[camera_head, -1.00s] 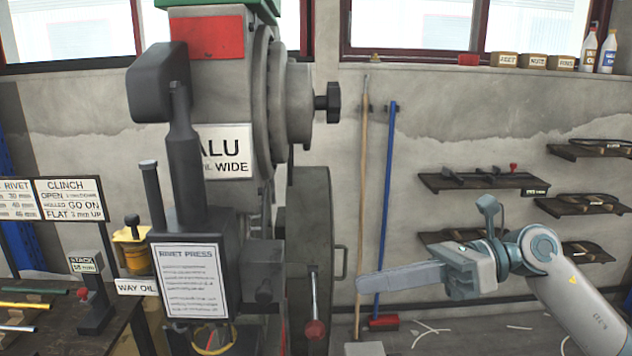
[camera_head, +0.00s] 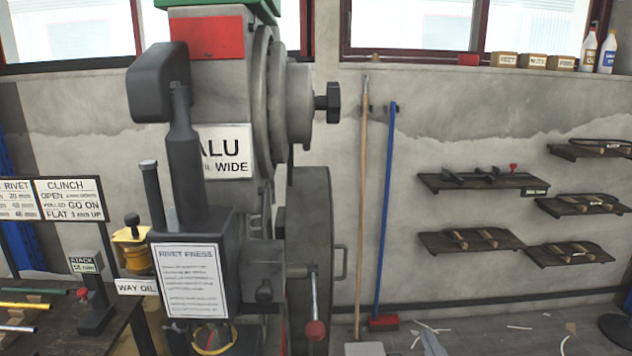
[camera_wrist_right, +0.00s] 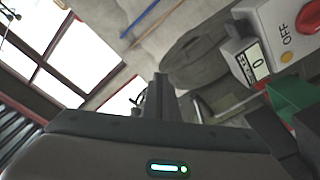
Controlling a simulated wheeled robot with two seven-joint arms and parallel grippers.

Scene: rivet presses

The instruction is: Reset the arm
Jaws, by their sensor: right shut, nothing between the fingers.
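My right gripper (camera_head: 432,342) shows only as a grey fingertip end at the bottom edge of the head view, right of the press and in front of the floor. In the right wrist view its fingers (camera_wrist_right: 160,95) are together, with nothing between them. The rest of the right arm is out of the head view. My left gripper is not in view. The large grey rivet press (camera_head: 190,180) stands left of centre, apart from the gripper in the picture.
A lever with a red knob (camera_head: 315,330) sticks out at the press's lower right. Shelves (camera_head: 480,180) hang on the right wall, and two long-handled tools (camera_head: 384,210) lean there. A tilted panel marked OFF (camera_wrist_right: 265,55) shows in the wrist view. A dark bench (camera_head: 50,330) stands left.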

